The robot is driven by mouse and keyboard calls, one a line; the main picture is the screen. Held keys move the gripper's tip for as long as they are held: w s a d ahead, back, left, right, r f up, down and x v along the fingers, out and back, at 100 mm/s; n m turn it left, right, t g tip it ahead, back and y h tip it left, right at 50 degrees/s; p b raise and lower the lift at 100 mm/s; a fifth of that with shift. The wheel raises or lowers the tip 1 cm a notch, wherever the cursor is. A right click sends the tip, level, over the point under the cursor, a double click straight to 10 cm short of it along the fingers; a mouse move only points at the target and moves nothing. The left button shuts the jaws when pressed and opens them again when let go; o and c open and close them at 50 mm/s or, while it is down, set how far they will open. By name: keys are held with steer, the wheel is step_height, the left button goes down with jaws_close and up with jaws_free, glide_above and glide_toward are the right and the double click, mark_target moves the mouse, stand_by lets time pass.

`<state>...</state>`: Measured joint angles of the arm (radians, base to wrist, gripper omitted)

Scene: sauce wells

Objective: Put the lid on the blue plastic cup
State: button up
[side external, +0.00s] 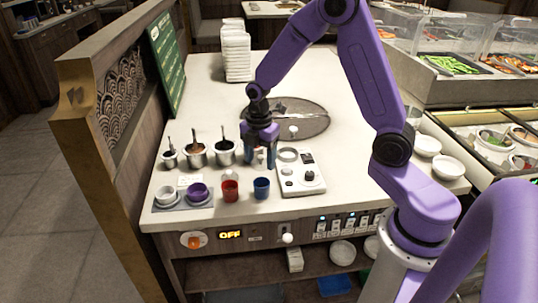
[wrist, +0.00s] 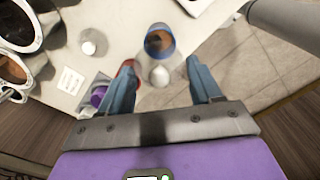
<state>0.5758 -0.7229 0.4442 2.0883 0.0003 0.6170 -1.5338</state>
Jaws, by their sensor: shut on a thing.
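The blue plastic cup (side external: 262,188) stands upright and uncovered near the counter's front edge. In the wrist view the cup (wrist: 160,42) shows its open mouth and brownish inside, just beyond my fingertips. My gripper (side external: 261,160) hangs fingers-down above the counter, higher than the cup and a little behind it in the side view. In the wrist view my gripper (wrist: 163,75) has its fingers apart, holding a pale, translucent lid (wrist: 160,76) with a rounded middle. The lid is apart from or overlapping the cup's near rim; I cannot tell the height gap.
A red cup (side external: 230,191) stands left of the blue one, with a small clear-white item (side external: 230,174) behind it. A purple bowl (side external: 197,192) and white bowl (side external: 165,195) sit further left.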

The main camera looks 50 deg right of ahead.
steer(key=shift+f, duration=2.9)
steer(key=shift+f, duration=0.15)
steer(key=o, duration=1.2)
steer(key=shift+r, duration=3.5)
